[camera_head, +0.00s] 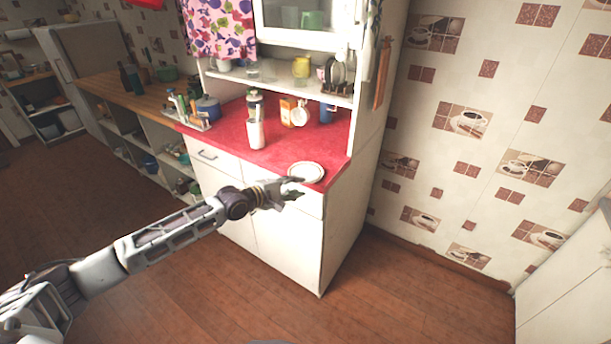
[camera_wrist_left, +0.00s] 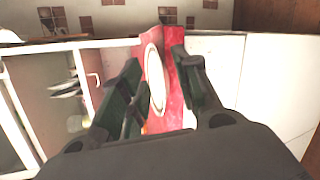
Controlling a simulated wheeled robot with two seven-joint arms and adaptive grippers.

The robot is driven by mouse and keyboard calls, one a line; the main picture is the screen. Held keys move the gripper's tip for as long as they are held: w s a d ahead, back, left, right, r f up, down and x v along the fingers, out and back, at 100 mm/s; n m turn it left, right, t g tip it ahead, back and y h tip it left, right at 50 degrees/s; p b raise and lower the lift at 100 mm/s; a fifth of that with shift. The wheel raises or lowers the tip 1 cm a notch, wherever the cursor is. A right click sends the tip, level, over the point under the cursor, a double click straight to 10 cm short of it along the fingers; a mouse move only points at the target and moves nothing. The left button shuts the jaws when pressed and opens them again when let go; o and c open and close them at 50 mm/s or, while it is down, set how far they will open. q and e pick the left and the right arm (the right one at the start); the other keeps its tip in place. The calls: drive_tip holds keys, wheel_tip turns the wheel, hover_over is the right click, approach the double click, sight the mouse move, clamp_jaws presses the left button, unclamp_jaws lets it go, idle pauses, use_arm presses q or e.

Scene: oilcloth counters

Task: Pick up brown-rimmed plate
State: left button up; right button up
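The brown-rimmed plate (camera_head: 306,172) lies on the red counter top (camera_head: 272,157) near its front right corner. It looks white, with a thin darker rim. My left gripper (camera_head: 296,188) is at the front edge of the counter, just in front of the plate. In the left wrist view the plate (camera_wrist_left: 154,78) shows beyond and between the two spread fingers, which hold nothing; part of it is hidden by the left finger. I cannot tell whether a fingertip touches the plate. My right gripper is in neither view.
The counter around the plate is clear.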

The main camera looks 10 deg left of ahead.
sight(303, 183)
use_arm(q)
drive_tip(key=shift+w, duration=0.1)
idle(0.3)
drive_tip(key=shift+w+d+f, duration=0.2)
drive_tip(key=shift+w+f, duration=0.1)
drive_tip(key=shift+w, duration=0.3)
drive_tip(key=shift+w+d+f, duration=0.2)
drive_tip(key=shift+w+f, duration=0.05)
drive_tip(key=shift+w, duration=0.3)
drive_tip(key=shift+x, duration=1.25)
clamp_jaws()
